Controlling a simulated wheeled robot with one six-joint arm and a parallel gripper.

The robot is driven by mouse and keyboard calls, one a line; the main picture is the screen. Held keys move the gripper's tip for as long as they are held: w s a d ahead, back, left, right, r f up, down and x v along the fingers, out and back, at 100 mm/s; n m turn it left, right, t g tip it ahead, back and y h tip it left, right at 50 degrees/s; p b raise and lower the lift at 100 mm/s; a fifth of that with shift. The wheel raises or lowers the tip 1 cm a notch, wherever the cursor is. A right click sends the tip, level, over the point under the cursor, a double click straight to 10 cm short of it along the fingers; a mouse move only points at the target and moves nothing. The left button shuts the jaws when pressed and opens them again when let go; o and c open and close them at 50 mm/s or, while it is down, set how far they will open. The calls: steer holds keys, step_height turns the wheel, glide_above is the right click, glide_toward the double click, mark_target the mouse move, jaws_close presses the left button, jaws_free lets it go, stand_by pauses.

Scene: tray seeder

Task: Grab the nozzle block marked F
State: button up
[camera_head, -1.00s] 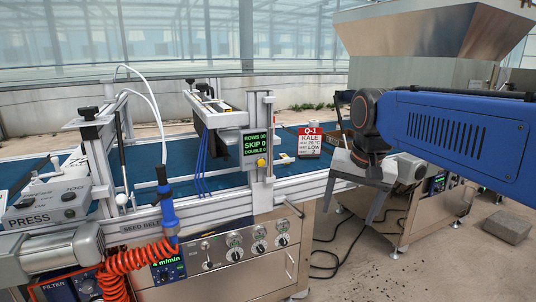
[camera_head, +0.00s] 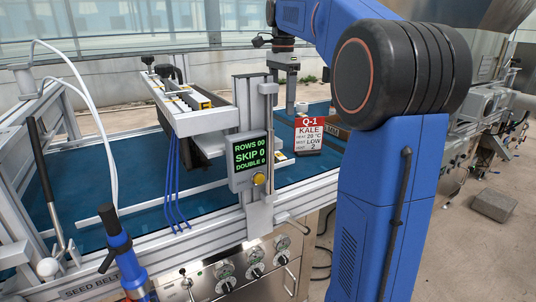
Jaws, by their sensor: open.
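No block with a readable F shows, so I cannot tell where the nozzle block marked F is. The seeder head (camera_head: 203,121) spans the blue belt at centre left and carries small yellow-marked parts (camera_head: 200,100) along its top; their letters are too small to read. My gripper (camera_head: 290,110) points down over the far side of the belt, to the right of the seeder head and behind the Q-1 card. It is seen nearly edge-on, open, with nothing visible in it. My blue arm hides much of the right side, including part of the belt.
A display reading SKIP 0 (camera_head: 250,158) stands on a post at the belt's near rail. The Q-1 KALE card (camera_head: 308,137) stands to its right. Blue tubes hang below the seeder head. White hoses and a blue-handled tool (camera_head: 122,255) are at left. The blue belt (camera_head: 90,205) is mostly bare.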

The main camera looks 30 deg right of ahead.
mark_target(280, 154)
step_height(280, 154, down, 17)
steer(key=shift+w+f, duration=0.1)
steer(key=shift+f, duration=0.05)
stand_by(0.7)
steer(key=shift+c, duration=0.2)
steer(key=c, duration=1.2)
steer(key=shift+o, duration=0.2)
